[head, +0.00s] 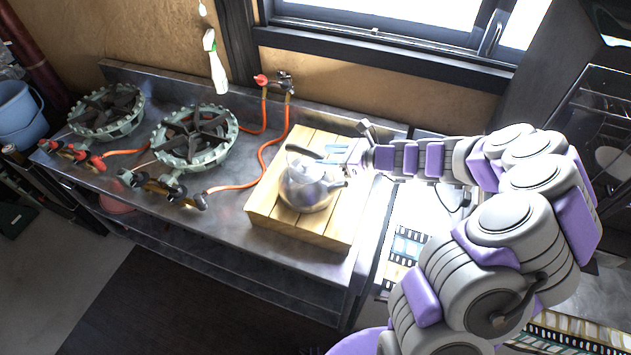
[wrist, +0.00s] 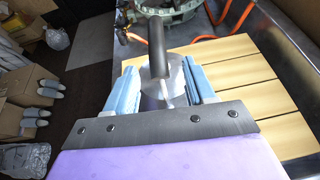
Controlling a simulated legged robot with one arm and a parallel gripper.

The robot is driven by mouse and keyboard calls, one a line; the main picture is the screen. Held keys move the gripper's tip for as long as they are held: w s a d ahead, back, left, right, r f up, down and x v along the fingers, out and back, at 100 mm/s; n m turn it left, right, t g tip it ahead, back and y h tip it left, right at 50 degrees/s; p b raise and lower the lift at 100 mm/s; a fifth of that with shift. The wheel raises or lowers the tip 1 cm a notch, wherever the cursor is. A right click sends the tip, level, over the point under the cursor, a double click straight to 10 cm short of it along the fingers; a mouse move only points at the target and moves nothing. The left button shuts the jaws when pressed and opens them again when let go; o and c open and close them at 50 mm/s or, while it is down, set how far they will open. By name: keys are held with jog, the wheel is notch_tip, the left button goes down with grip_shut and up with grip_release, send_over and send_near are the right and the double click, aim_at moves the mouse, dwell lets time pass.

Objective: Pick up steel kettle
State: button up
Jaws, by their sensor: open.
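The steel kettle (head: 308,186) stands upright on a wooden slatted board (head: 268,205) on the metal counter. It has a dark handle arching over its top and a spout toward the right in the head view. My gripper (head: 338,150) is at the kettle's upper right, by the handle. In the wrist view, the blue fingers of my gripper (wrist: 172,82) are apart, with the dark handle (wrist: 157,48) between them and the kettle body (wrist: 162,92) beyond. I cannot tell whether a finger touches the handle. The fingers and palm hide part of the kettle.
Two green gas burners (head: 195,137) with orange hoses stand to the left on the counter (head: 235,240). A window (head: 390,40) and clay wall are behind. A white spray bottle (head: 214,65) hangs on the wall. Cardboard boxes (wrist: 20,120) and slippers show at left in the wrist view.

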aim_at(307, 154)
jog(key=a, duration=0.3)
jog(key=w+a+b, duration=0.1)
jog(key=shift+a+f, duration=0.15)
jog(key=shift+f, duration=0.2)
jog(key=shift+w+a+f+b, duration=0.1)
jog(key=shift+w+b, duration=0.25)
jog(key=shift+w+d+f, duration=0.15)
jog(key=shift+w+d, duration=0.2)
jog(key=shift+d, duration=0.1)
jog(key=shift+a, duration=0.85)
jog(key=shift+c, duration=0.5)
jog(key=shift+a, duration=0.4)
jog(key=c, duration=0.3)
jog(key=shift+d, duration=1)
grip_shut()
jog(key=shift+a, duration=0.7)
jog(key=shift+d, duration=0.1)
